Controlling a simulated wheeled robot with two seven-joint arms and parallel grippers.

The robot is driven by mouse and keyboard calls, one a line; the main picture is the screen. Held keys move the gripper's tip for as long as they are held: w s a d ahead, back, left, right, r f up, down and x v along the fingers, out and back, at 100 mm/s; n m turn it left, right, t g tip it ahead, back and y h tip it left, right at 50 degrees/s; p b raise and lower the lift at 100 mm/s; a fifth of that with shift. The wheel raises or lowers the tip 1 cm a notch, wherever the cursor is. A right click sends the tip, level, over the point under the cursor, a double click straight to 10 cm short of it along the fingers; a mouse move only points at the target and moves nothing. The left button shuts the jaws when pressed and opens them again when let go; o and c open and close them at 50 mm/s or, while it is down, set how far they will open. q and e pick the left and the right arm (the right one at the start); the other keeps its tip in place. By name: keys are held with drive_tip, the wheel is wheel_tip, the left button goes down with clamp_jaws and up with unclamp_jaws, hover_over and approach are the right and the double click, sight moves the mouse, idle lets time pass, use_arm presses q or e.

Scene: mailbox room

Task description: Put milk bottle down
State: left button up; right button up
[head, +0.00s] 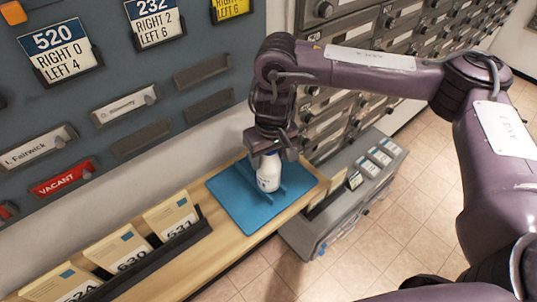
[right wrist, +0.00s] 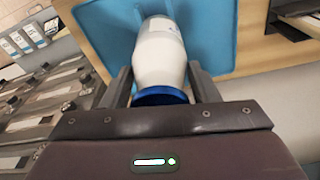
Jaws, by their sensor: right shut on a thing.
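The milk bottle (head: 268,178) is white with a blue cap. It stands about upright at the blue mat (head: 238,215) on the wooden shelf, between two raised blue strips; I cannot tell whether its base touches the mat. My right gripper (head: 267,157) is above it, pointing down, shut on its upper part. In the right wrist view the bottle (right wrist: 161,55) lies between the two fingers (right wrist: 163,88), with the blue cap nearest the palm and the blue mat (right wrist: 110,25) beyond. My left gripper is not in view.
A black rack (head: 150,262) with numbered cards stands on the wooden shelf (head: 215,255) at the left. A grey cabinet (head: 330,215) with cards stands right of the shelf. Grey mailboxes (head: 345,105) and a blue-grey board (head: 120,75) line the wall behind.

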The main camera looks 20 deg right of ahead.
drive_tip(key=o, duration=1.5)
drive_tip(key=shift+s, duration=0.1)
